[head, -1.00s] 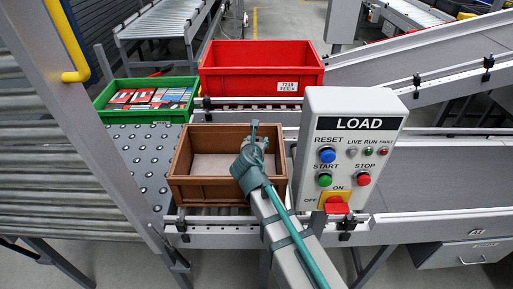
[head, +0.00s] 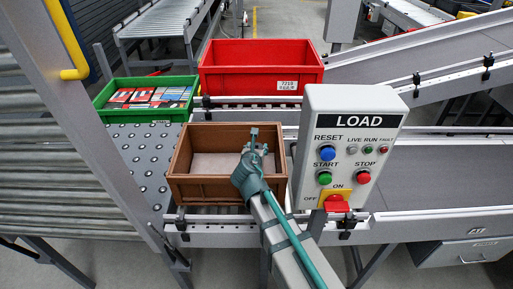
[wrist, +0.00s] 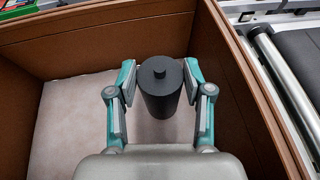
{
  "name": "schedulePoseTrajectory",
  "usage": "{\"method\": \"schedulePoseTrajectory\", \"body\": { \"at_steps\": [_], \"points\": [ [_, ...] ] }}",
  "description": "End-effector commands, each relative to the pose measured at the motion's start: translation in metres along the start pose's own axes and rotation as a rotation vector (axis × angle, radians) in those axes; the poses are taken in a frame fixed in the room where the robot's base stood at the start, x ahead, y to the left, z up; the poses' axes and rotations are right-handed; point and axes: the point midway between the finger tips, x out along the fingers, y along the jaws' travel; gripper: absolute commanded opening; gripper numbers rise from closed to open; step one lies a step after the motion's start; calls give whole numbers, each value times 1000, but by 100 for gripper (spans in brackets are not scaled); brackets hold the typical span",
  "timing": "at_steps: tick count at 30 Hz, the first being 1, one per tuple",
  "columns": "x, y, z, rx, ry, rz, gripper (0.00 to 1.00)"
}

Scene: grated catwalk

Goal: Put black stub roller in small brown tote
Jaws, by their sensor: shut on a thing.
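The small brown tote (head: 213,190) stands on the conveyor in the middle of the head view. A pale sheet lies on its floor (wrist: 65,130), and no other item shows inside. My gripper (wrist: 160,82) is inside the tote's outline, near its right side. Its two teal fingers are shut on the black stub roller (wrist: 160,92), which is upright with its short stub toward the camera. I cannot tell whether the roller's lower end touches the tote floor. In the head view my gripper (head: 253,150) hides the roller.
A grey LOAD control panel (head: 345,150) stands close to the tote's right. A large red tote (head: 250,85) is behind it. A green tote (head: 115,100) with several small boxes is at the back left. A ball-transfer table (head: 138,165) lies left.

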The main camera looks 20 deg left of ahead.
Motion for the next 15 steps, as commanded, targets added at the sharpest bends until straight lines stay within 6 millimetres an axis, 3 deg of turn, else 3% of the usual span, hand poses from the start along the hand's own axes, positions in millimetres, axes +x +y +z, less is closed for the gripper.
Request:
{"method": "schedulePoseTrajectory", "body": {
  "at_steps": [1, 2, 3, 6, 15],
  "points": [
    [0, 0, -1, 1, 2, -1, 0],
    [0, 0, -1, 1, 2, -1, 54],
    [0, 0, -2, 1, 3, -1, 61],
    [0, 0, -2, 1, 3, -1, 76],
    [0, -1, -2, 1, 4, -2, 76]
  ]
}}
